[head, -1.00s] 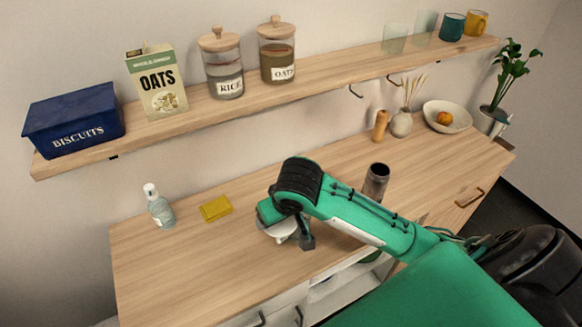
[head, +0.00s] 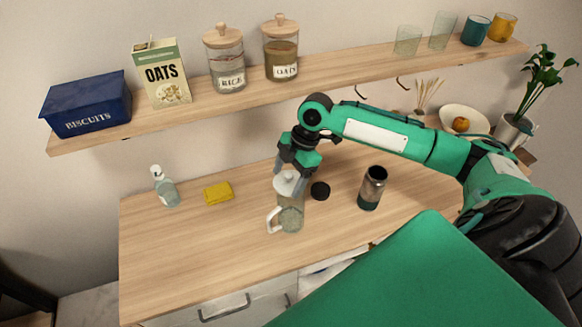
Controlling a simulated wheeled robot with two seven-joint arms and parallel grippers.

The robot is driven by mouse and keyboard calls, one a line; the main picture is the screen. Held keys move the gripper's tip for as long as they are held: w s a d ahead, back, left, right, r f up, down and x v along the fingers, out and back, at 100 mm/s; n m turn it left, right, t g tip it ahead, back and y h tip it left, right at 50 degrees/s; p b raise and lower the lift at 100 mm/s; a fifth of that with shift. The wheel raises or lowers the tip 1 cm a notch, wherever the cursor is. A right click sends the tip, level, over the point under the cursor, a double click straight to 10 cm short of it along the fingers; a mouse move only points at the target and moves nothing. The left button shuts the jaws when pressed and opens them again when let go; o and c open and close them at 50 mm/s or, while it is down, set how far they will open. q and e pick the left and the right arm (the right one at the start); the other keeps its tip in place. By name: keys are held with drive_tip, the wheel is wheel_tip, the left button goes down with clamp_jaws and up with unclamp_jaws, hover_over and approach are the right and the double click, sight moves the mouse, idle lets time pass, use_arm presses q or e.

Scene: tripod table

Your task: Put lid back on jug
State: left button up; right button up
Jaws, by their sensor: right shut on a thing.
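The clear jug (head: 291,218) stands upright on the wooden counter, its white handle toward the lower left. The pale lid (head: 287,182) is at the jug's mouth, between the fingers of my right gripper (head: 290,187). My right gripper points down from above and is shut on the lid. The fingers hide part of the lid and the jug's rim, so I cannot tell whether the lid rests on the rim or hovers just over it. My left gripper is not in view.
A black disc (head: 320,191) lies close right of the jug, and a dark tumbler (head: 373,188) stands beyond it. A yellow sponge (head: 218,193) and a soap bottle (head: 164,187) are to the left. The shelf (head: 200,105) runs behind. The front-left counter is clear.

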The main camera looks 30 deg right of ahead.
sight(290, 184)
drive_tip(key=shift+w+d+r, duration=0.2)
drive_tip(key=shift+d+r, duration=0.1)
drive_tip(key=shift+d, duration=0.1)
drive_tip(key=shift+n, duration=0.4)
wheel_tip(290, 184, down, 5)
drive_tip(key=b, duration=0.5)
drive_tip(key=shift+r, duration=0.2)
drive_tip(key=shift+f, duration=0.15)
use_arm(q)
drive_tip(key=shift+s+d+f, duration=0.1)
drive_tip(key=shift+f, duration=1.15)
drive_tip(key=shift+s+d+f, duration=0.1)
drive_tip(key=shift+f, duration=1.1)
use_arm(e)
drive_tip(key=shift+d+f, duration=0.1)
drive_tip(key=shift+f, duration=0.6)
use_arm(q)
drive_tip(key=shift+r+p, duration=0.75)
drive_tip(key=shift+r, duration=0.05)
use_arm(e)
drive_tip(key=shift+r, duration=0.15)
use_arm(q)
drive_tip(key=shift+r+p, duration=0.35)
drive_tip(key=shift+p, duration=0.05)
use_arm(e)
drive_tip(key=shift+f, duration=0.2)
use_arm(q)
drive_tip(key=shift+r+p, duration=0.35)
